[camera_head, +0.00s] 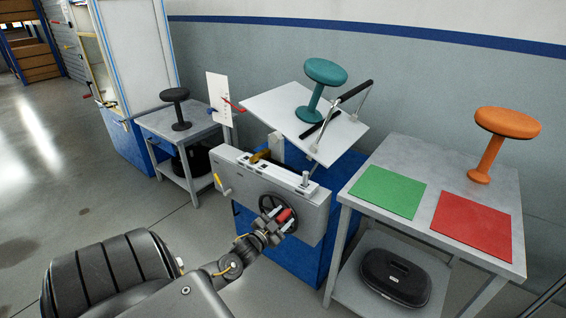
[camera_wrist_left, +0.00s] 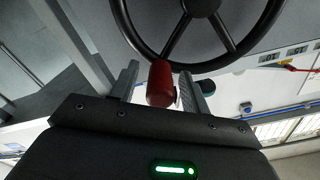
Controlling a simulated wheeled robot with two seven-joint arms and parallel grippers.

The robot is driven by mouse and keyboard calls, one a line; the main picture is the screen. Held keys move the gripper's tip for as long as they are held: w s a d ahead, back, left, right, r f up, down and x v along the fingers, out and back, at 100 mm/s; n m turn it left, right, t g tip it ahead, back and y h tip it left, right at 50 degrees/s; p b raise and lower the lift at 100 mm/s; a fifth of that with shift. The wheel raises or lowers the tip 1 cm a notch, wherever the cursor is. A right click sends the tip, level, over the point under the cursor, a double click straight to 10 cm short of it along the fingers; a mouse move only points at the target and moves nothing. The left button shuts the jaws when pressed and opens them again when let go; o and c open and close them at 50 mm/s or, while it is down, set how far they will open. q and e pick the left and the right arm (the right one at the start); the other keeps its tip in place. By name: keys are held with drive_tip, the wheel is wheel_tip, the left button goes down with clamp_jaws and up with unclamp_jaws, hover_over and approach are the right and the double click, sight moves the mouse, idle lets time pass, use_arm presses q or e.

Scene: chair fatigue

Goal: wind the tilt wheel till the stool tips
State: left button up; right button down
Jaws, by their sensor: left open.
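The black tilt wheel (camera_head: 266,203) is on the front of the grey machine box, and its dark rim and spokes fill the top of the left wrist view (camera_wrist_left: 174,42). Its red handle (camera_head: 286,215) also shows in the left wrist view (camera_wrist_left: 160,84), between the fingers. My left gripper (camera_head: 274,224) is open, one finger on each side of the handle; whether they touch it I cannot tell. The teal stool (camera_head: 325,73) stands on the tilted white plate (camera_head: 271,103), leaning with it. My right gripper is not in view.
A grey table (camera_head: 370,158) at the right holds a green mat (camera_head: 387,190), a red mat (camera_head: 470,227) and an orange stool (camera_head: 507,123). A black stool (camera_head: 175,94) stands on a small table at the left. Open floor lies at the left.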

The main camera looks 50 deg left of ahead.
use_arm(q)
drive_tip(key=s+d, duration=0.2)
drive_tip(key=s, duration=0.8)
drive_tip(key=shift+a, duration=0.1)
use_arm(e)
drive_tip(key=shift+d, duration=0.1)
